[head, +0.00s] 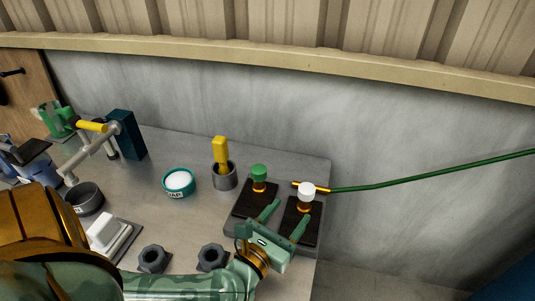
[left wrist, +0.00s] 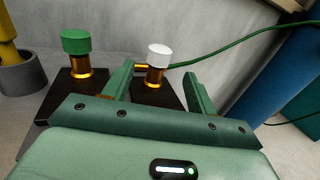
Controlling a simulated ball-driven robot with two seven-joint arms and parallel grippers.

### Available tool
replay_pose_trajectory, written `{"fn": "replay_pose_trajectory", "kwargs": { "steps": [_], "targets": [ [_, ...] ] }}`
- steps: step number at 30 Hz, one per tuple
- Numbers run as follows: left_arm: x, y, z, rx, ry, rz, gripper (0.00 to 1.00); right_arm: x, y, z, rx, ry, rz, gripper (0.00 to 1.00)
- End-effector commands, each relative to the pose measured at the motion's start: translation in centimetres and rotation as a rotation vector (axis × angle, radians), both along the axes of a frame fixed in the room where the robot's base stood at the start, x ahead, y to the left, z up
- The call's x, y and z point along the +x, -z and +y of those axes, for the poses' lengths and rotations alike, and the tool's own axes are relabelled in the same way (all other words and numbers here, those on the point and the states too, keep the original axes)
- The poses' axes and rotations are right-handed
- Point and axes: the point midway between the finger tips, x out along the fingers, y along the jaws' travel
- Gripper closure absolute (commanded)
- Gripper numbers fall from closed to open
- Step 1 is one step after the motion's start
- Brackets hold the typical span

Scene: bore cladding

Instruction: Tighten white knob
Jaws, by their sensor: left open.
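The white knob (head: 306,189) tops a brass fitting on a dark block near the table's right edge. It also shows in the left wrist view (left wrist: 159,50), beyond the fingers and between them. A green knob (head: 259,172) stands on a similar block to its left, and shows in the left wrist view (left wrist: 76,41). My left gripper (head: 286,218) is open, with its fingers pointing towards the knobs. The white knob lies ahead of the fingertips, apart from them. My right gripper is not in view.
A green hose (head: 430,176) runs right from the white knob's fitting along the wall. A grey cup (head: 224,178) with a yellow-handled tool and a teal tub (head: 179,182) stand left. Two dark knobs (head: 212,257) lie near my left arm. A wall (head: 200,110) bounds the back.

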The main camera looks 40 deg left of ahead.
Motion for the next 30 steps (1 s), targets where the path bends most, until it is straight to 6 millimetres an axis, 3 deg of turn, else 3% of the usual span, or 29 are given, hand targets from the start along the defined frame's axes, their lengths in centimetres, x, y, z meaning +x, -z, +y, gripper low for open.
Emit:
{"fn": "replay_pose_trajectory", "kwargs": {
  "steps": [3,10,30],
  "targets": [
    [-3.0,-0.1,-0.4,0.0,0.0,0.003,0.43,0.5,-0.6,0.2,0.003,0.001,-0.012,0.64],
    [-6.5,0.0,-0.8,0.001,0.0,0.002,0.43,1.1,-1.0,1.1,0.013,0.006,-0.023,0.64],
    [-7.1,0.0,-0.9,0.0,0.0,0.0,0.43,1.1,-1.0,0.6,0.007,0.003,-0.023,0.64]
  ]
}}
